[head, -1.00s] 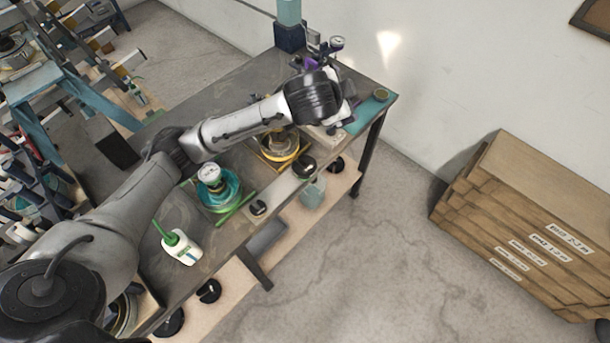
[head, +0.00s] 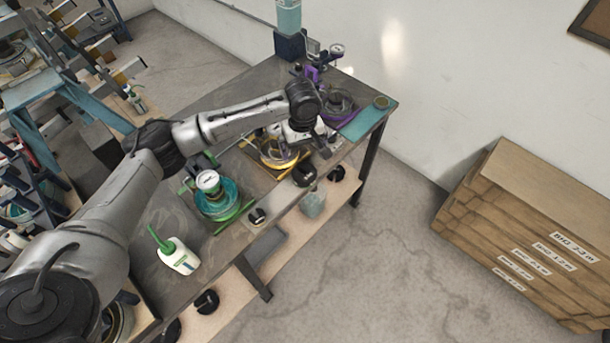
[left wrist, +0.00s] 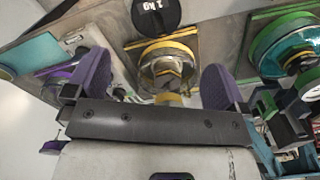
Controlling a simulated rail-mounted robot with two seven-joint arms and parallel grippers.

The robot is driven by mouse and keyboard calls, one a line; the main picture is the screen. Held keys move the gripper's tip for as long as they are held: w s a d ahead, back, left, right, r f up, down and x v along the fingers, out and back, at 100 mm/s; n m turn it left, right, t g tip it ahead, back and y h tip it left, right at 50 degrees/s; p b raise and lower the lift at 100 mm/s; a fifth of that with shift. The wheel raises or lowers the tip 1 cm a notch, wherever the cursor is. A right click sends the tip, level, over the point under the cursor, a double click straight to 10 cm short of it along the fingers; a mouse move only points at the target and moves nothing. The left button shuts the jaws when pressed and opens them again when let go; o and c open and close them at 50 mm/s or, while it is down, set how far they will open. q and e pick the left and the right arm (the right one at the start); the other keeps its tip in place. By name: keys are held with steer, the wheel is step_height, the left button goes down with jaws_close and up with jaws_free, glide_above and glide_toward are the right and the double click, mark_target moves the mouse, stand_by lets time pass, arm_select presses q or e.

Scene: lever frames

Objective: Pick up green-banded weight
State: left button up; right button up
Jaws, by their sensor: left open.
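No green band shows clearly on any weight. A small black weight (head: 257,216) sits at the table's front edge beside the green-framed teal unit (head: 216,195); its band is too small to make out. A larger black weight (head: 305,174) sits by the yellow-framed unit (head: 279,152); in the left wrist view a black weight marked 1 kg (left wrist: 156,14) shows at the top. My left gripper (left wrist: 154,82) is open and empty, with purple finger pads, above the yellow-framed unit; in the head view its fingertips are hard to see. My right gripper is not in view.
A green-nozzled white bottle (head: 178,256) stands on the table (head: 150,215). A purple-framed unit (head: 338,103) and a teal mat (head: 368,120) are at the far end. Weights lie on the lower shelf (head: 225,308). A box stack (head: 530,225) stands right.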

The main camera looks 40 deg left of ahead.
arm_select(q)
steer(key=f, duration=0.1)
glide_above(305, 174)
steer(key=s, duration=0.1)
steer(key=shift+n, duration=0.4)
steer(key=f, duration=0.3)
steer(key=f+b, duration=0.1)
steer(key=f, duration=0.3)
steer(key=shift+s+d, duration=0.2)
steer(key=shift+w+d+f+b, duration=0.1)
steer(key=shift+f+b, duration=0.1)
steer(key=shift+f, duration=1.3)
steer(key=shift+w+f+b, duration=0.1)
steer(key=shift+f+b, duration=0.05)
steer(key=shift+f, duration=1.3)
steer(key=c, duration=1.4)
steer(key=shift+r, duration=0.1)
steer(key=shift+c, duration=0.2)
